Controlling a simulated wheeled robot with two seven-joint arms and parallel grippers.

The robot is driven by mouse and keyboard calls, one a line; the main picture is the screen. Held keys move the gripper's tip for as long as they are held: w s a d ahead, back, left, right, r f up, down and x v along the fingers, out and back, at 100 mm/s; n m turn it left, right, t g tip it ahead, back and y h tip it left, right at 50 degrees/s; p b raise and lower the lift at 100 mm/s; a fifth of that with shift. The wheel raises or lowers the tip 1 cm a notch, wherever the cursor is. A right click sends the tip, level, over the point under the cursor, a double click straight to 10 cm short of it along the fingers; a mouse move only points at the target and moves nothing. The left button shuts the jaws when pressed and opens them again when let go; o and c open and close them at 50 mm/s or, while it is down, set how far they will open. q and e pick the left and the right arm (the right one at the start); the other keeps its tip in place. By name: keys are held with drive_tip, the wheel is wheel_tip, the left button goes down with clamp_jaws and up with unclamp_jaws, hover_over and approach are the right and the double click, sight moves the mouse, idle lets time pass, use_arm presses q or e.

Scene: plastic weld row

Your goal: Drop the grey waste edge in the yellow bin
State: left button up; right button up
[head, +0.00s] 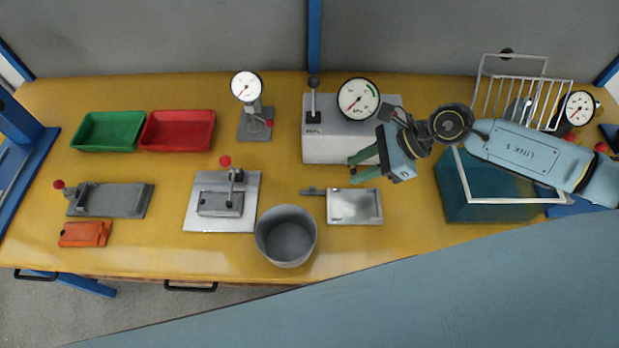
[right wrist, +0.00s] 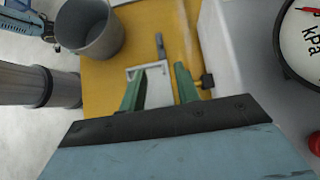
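A small grey strip (head: 312,191) lies at the left edge of a pale flat tray (head: 355,206); it may be the grey waste edge, but I cannot be sure. The strip also shows beyond my fingers in the right wrist view (right wrist: 160,46). I see no yellow bin; the only round bin (head: 286,238) is grey, at the front edge of the bench. My right gripper (head: 350,170) is above the bench, behind the tray. Its two green fingers are apart, with nothing between them in the right wrist view (right wrist: 158,70).
A grey gauge machine (head: 335,150) stands just behind my right gripper. A lever fixture (head: 221,203) is left of the tray, and a teal box (head: 485,195) is to the right. Green (head: 108,131) and red (head: 178,130) trays sit at the back left.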

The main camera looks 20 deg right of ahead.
sight(316, 188)
drive_tip(key=x, duration=0.5)
drive_tip(key=shift+s+r, duration=0.1)
drive_tip(key=shift+a+f, duration=0.25)
drive_tip(key=shift+a, duration=0.05)
drive_tip(key=shift+a+f, duration=0.15)
drive_tip(key=shift+f, duration=0.05)
drive_tip(key=shift+x, duration=0.95)
drive_tip(key=shift+w+a+f, duration=0.25)
drive_tip(key=shift+a+f, duration=0.1)
drive_tip(key=shift+f, duration=0.1)
drive_tip(key=shift+w+a+f, duration=0.3)
drive_tip(key=shift+a+f, duration=0.05)
drive_tip(key=shift+f, duration=0.15)
drive_tip(key=shift+a+f, duration=0.2)
drive_tip(key=shift+f, duration=0.1)
use_arm(q)
drive_tip(key=s, duration=0.3)
drive_tip(key=shift+s+f+g, duration=0.1)
drive_tip(key=shift+s+g, duration=0.2)
drive_tip(key=shift+s, duration=0.05)
use_arm(e)
clamp_jaws()
